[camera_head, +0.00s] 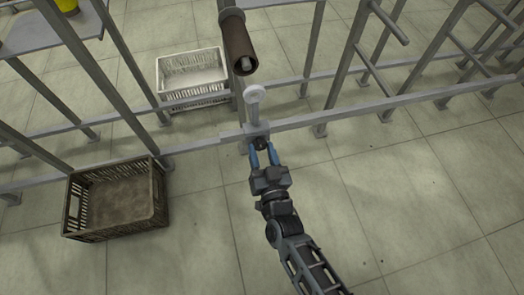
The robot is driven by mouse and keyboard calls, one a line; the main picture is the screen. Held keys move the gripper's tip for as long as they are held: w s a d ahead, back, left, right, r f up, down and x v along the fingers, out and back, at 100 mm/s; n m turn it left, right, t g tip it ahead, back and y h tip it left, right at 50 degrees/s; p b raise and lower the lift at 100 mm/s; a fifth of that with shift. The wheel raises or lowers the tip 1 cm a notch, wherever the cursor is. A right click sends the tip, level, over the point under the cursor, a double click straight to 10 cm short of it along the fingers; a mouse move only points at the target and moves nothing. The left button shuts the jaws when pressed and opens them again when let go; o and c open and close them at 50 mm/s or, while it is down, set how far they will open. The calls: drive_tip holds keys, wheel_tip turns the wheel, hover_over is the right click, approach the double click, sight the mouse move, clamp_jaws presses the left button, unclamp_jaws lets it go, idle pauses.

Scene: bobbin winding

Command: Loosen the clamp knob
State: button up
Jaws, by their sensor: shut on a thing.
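The clamp knob (261,142) is a small dark knob on the front of a grey clamp block (257,129) on the low horizontal rail. My gripper (263,155) has blue fingers and reaches up to the rail from below. Its fingers are shut on the knob, one on each side. The fingertips partly hide the knob. A pale round-ended post (254,95) stands just above the clamp block. A brown cylindrical bobbin (238,45) is mounted higher up, apart from my gripper.
A dark brown crate (147,219) sits on the floor at the left, and a white crate (215,99) stands behind the rail. The grey metal frame (400,99) spans the view. A shelf (30,40) is at upper left. Tiled floor is clear at right.

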drive_tip(key=shift+f, duration=0.1)
drive_tip(key=o, duration=1.1)
drive_tip(key=shift+c, duration=0.2)
drive_tip(key=v, duration=0.8)
drive_tip(key=shift+w, duration=0.1)
drive_tip(key=s+d+r+m+g+h+p, duration=0.1)
drive_tip(key=s+d+r+h+p, duration=0.1)
drive_tip(key=s+d+r, duration=0.55)
drive_tip(key=s+d+r+h+p, duration=0.1)
drive_tip(key=s+d+r+p, duration=0.2)
drive_tip(key=s, duration=0.7)
drive_tip(key=s+d+r+h, duration=0.1)
drive_tip(key=s+d+r, duration=0.4)
drive_tip(key=r, duration=0.4)
drive_tip(key=s+d+r+g+h+p, duration=0.1)
drive_tip(key=s+d+r, duration=0.4)
drive_tip(key=r, duration=0.5)
drive_tip(key=shift+s+r+g+p, duration=0.3)
drive_tip(key=shift+s, duration=0.3)
